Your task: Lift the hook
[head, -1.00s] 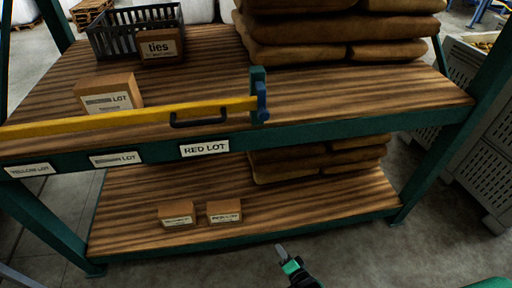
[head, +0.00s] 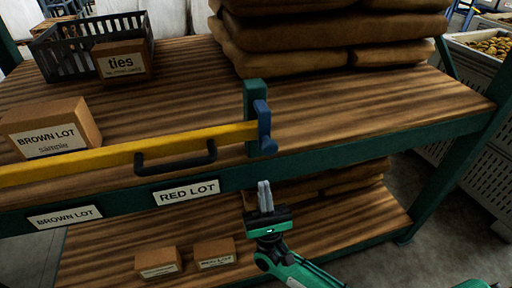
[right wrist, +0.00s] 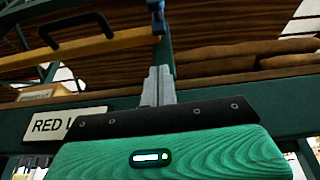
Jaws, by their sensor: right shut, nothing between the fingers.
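A blue hook (head: 264,128) sits on a green post (head: 254,95) at the shelf's front edge, at the right end of a yellow bar (head: 110,157). The bar lies level across the front and has a black handle (head: 176,158). My right gripper (head: 265,184) is shut and empty, a little below the hook and apart from it, in front of the shelf edge. In the right wrist view the shut fingers (right wrist: 158,73) point up towards the hook (right wrist: 157,18), which shows at the top edge. My left gripper is not in view.
The upper shelf holds a brown lot box (head: 50,128), a ties box (head: 122,61), a dark crate (head: 65,60) and stacked sacks (head: 330,35). The shelf edge (head: 340,158) carries lot labels. Small boxes (head: 158,262) and sacks are below. A potato bin (head: 490,70) stands at right.

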